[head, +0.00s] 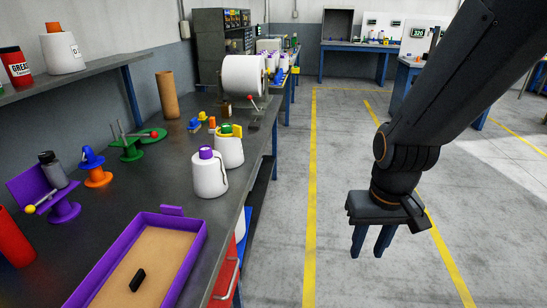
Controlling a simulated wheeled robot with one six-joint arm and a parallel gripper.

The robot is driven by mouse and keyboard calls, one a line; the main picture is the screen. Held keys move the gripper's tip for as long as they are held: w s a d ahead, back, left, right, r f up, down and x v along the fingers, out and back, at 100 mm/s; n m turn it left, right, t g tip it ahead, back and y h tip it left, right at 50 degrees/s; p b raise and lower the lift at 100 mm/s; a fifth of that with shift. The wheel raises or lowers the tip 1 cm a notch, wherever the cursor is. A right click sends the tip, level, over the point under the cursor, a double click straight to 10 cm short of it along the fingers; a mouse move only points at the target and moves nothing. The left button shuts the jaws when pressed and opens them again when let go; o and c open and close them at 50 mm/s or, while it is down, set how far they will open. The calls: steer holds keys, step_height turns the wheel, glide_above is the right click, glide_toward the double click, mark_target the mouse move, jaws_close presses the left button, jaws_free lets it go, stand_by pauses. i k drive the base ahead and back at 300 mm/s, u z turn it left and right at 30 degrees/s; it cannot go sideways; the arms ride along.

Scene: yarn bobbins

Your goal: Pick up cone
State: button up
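A white yarn cone (209,178) with a purple top stands upright near the right edge of the dark workbench. A second white cone (229,152) with a green and yellow top stands just behind it. A third white cone (63,54) with an orange tip stands on the upper left shelf. The frame does not show which cone is meant. My gripper (371,240) hangs over the open floor to the right of the bench, pointing down. Its two blue fingers are apart with nothing between them. It is well clear of all the cones.
A purple tray (193,223) holding a small black item lies on the near bench (130,190). Purple, orange and green stands line the left side, with a brown tube (167,95) behind. A large white roll (243,76) stands farther back. The floor right of the bench is clear.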

mark_target(230, 148)
steer(key=z, duration=0.95)
steer(key=i, duration=1.2)
steer(key=u, duration=0.7)
steer(key=i, duration=0.75)
steer(key=u, duration=0.9)
